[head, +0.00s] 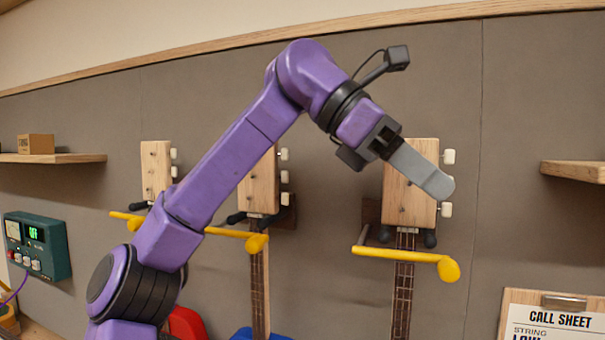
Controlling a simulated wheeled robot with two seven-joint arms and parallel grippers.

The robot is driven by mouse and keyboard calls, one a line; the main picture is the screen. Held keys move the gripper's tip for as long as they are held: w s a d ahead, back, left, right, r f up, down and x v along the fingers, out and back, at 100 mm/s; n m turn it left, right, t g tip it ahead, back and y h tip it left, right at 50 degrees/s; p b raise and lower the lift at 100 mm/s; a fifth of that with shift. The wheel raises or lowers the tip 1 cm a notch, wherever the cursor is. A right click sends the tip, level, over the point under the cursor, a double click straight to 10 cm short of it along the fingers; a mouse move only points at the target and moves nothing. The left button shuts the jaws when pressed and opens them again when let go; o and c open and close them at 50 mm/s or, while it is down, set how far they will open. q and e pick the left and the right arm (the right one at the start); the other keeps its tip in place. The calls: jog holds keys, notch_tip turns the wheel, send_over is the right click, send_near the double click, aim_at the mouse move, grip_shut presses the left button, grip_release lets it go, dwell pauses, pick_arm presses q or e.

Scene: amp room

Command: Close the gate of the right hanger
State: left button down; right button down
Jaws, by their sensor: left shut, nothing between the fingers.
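The right hanger holds a guitar by its pale wooden headstock (405,200), with two dark prongs beside the neck. Its yellow gate (405,255) is a bar with a round end knob (448,269), running across the front of the neck below the headstock. I cannot tell whether it touches the prongs. My left gripper (438,186) is shut and empty, its grey fingers pointing down and right. In the picture it overlaps the headstock's upper right, above the gate knob and apart from it. My right gripper is out of view.
Two more hung guitars with yellow gates (258,243) stand to the left, partly behind my left arm. A shelf with a box (36,144) and a green tuner-like device (38,245) are at far left. A shelf (575,171) and call sheet clipboard (553,318) are at right.

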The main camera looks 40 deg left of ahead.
aim_at(453, 262)
pick_arm(q)
jog(key=x, duration=0.3)
jog(key=shift+d+f, duration=0.1)
jog(key=shift+f, duration=0.2)
jog(key=shift+w+d+f+g+y, duration=0.2)
jog(key=shift+d+f+g+y, duration=0.1)
jog(key=shift+f+y, duration=0.35)
jog(key=shift+w+d+f+y+p, duration=0.15)
jog(key=shift+d+f+y+p, duration=0.3)
jog(key=shift+f, duration=0.35)
jog(key=shift+w+d+f+y+p, duration=0.1)
jog(key=shift+d+f+y+p, duration=0.25)
jog(key=shift+f, duration=0.45)
jog(key=shift+a, duration=0.1)
